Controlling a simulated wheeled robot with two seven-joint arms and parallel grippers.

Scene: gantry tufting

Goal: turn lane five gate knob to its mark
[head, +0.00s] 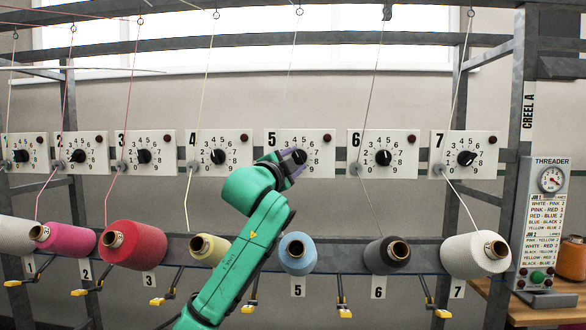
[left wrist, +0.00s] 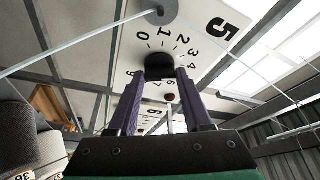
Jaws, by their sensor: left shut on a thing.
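The lane five plate (head: 318,142) is white with a black 5, a ring of numbers and a dark red button. Its black gate knob (head: 300,157) is partly covered by my gripper in the head view. My left gripper (head: 291,156) reaches up to it and is shut on it. In the left wrist view, the two purple-grey fingers stand on either side of the black knob (left wrist: 157,68), under the numbers of the lane five plate (left wrist: 205,22). I cannot read where the knob points. My right gripper is not in view.
Similar plates with knobs stand beside it, lane four (head: 222,144) left and lane six (head: 384,143) right. Yarn cones, such as the blue one (head: 298,262), sit below. Yarn strands hang before the plates. A threader box (head: 543,220) is at right.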

